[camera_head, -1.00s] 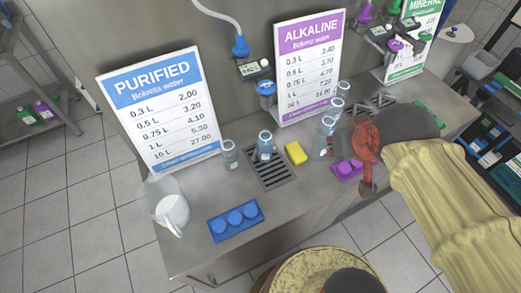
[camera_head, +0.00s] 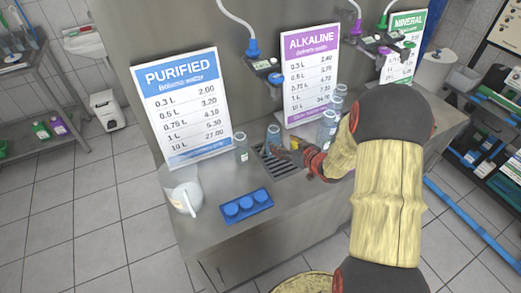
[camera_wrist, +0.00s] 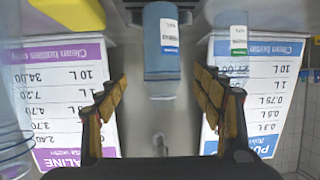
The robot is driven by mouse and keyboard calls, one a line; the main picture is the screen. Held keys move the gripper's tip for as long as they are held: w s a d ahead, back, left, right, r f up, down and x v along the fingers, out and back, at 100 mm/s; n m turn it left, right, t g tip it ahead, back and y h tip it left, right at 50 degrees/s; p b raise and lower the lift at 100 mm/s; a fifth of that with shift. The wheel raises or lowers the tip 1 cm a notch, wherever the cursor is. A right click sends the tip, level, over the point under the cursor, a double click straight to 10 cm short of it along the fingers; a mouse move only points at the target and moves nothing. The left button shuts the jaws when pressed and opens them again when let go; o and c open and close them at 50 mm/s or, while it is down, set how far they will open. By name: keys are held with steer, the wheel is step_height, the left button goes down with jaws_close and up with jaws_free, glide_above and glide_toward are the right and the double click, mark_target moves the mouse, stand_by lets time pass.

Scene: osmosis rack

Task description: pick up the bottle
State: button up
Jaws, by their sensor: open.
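A clear blue bottle with a small label (camera_wrist: 162,45) lies in line with the gap of my gripper (camera_wrist: 161,84) in the wrist view, which looks upside down. The fingers are open on either side of the picture's middle, and the bottle is not gripped. How deep it sits between them I cannot tell. In the head view this bottle (camera_head: 273,136) appears upright at the drain grate, with my gripper (camera_head: 288,149) low at its right. Similar bottles stand nearby: one to the left (camera_head: 241,147) and several to the right (camera_head: 327,128).
Price signs (camera_head: 184,105) stand behind the bottles. A yellow block (camera_wrist: 70,12) shows in the wrist view. Bare counter lies around the tray.

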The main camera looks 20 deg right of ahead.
mark_target(277, 142)
steer(key=shift+w+a+f, duration=0.2)
steer(key=shift+f, duration=0.05)
steer(key=shift+b+x, duration=0.4)
steer(key=shift+x, duration=0.8)
steer(key=b+x, duration=0.1)
steer(key=x, duration=0.3)
steer(key=shift+s+a+f+b, duration=0.1)
steer(key=shift+f+b, duration=0.2)
steer(key=shift+b, duration=0.1)
steer(key=shift+w, duration=0.4)
steer(key=c, duration=0.3)
steer(key=c, duration=1.1)
steer(key=shift+c, duration=0.8)
steer(key=shift+r, duration=0.1)
steer(key=shift+c, duration=0.7)
